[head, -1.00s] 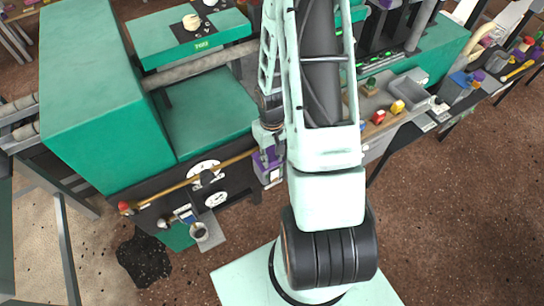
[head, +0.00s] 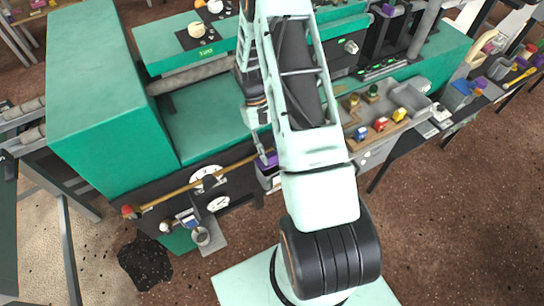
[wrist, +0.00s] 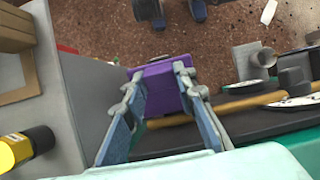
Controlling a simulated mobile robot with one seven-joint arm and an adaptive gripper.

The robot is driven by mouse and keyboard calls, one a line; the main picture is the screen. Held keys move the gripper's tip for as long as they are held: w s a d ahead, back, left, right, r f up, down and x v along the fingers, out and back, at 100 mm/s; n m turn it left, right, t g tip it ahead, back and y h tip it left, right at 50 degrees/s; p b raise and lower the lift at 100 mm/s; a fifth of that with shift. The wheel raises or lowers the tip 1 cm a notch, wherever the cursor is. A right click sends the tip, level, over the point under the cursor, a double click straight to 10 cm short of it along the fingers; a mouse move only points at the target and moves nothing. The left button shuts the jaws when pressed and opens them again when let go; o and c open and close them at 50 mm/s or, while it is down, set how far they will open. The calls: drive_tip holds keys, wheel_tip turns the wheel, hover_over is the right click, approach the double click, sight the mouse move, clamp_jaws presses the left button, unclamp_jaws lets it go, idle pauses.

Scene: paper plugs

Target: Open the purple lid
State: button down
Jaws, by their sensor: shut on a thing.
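The purple lid (wrist: 165,88) is between the two fingertips of my gripper (wrist: 161,82) in the wrist view. The blue-grey fingers reach its left and right sides, and my gripper is shut on it. In the head view the purple lid (head: 268,160) shows on a small pale box (head: 269,180) at the front of the green machine, below my gripper (head: 262,146). My arm covers the box's right side. How far the lid stands open cannot be told.
A brass rail (head: 190,182) with dark plates and white gauges (head: 207,172) runs left of the box. A shelf with small coloured pieces (head: 380,124) and a grey tray (head: 409,96) lies right of my arm. A yellow-and-black cylinder (wrist: 22,148) shows at left in the wrist view.

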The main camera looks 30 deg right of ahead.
drive_tip(key=shift+w+r+g, duration=0.2)
drive_tip(key=shift+w+g, duration=0.2)
drive_tip(key=shift+g, duration=0.1)
drive_tip(key=c, duration=1.6)
unclamp_jaws()
drive_tip(key=shift+r, duration=0.1)
wheel_tip(320, 180, up, 10)
drive_tip(key=shift+f, duration=0.1)
